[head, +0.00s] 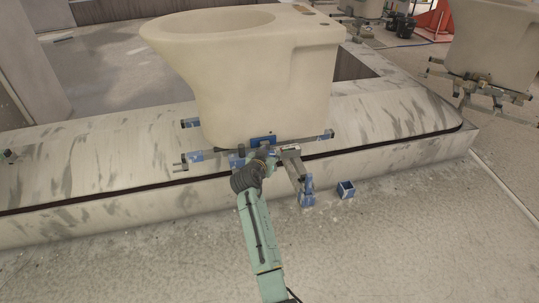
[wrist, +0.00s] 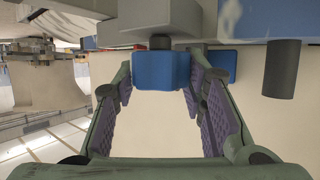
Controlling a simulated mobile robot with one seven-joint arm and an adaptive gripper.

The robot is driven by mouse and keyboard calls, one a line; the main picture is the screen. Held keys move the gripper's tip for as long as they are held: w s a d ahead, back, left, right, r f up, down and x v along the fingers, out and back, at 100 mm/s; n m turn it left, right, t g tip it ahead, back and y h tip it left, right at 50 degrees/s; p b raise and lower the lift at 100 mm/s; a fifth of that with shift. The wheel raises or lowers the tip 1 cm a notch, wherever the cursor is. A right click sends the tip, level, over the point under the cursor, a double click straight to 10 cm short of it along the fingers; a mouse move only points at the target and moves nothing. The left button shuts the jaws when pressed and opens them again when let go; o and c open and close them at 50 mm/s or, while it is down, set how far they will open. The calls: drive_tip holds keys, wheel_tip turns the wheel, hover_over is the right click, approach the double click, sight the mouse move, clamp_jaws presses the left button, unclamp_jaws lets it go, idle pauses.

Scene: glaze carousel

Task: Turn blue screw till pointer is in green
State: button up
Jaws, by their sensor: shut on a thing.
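The blue screw (wrist: 162,70) shows in the wrist view as a blocky blue head on a short dark stem under a grey block. My gripper (wrist: 157,74) has its two purple-padded fingers on either side of the head, closed on it. In the head view my gripper (head: 264,152) is at the carrier frame below the pale toilet bowl (head: 250,75), and the screw cannot be told apart there. I cannot make out a pointer or a green zone in either view.
A dark grey cylinder (wrist: 282,70) hangs right of the fingers in the wrist view. The frame's blue-tipped bars stick out along the pale carousel ledge (head: 100,160). The floor in front is mostly clear.

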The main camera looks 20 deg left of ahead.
drive_tip(key=shift+c, duration=1.4)
drive_tip(key=shift+f+b, duration=0.1)
drive_tip(key=shift+b, duration=0.2)
drive_tip(key=shift+m+h+b, duration=0.3)
drive_tip(key=shift+b, duration=0.1)
drive_tip(key=m+h+b, duration=0.1)
drive_tip(key=b, duration=0.1)
drive_tip(key=m+h+b, duration=0.1)
drive_tip(key=h+b, duration=0.1)
drive_tip(key=shift+a+f+m+b, duration=0.15)
drive_tip(key=shift+f+m+b, duration=0.05)
drive_tip(key=shift+m+b, duration=0.15)
drive_tip(key=m+g+h+b, duration=0.2)
drive_tip(key=m+h+b, duration=0.1)
drive_tip(key=h+b, duration=0.1)
drive_tip(key=shift+r+m+b, duration=0.1)
drive_tip(key=shift+m+b, duration=0.25)
drive_tip(key=shift+b, duration=0.5)
drive_tip(key=shift+r+m+g+h+b, duration=0.2)
drive_tip(key=shift+m+g+h+b, duration=0.5)
drive_tip(key=shift+m+h+b, duration=0.35)
drive_tip(key=shift+d, duration=0.2)
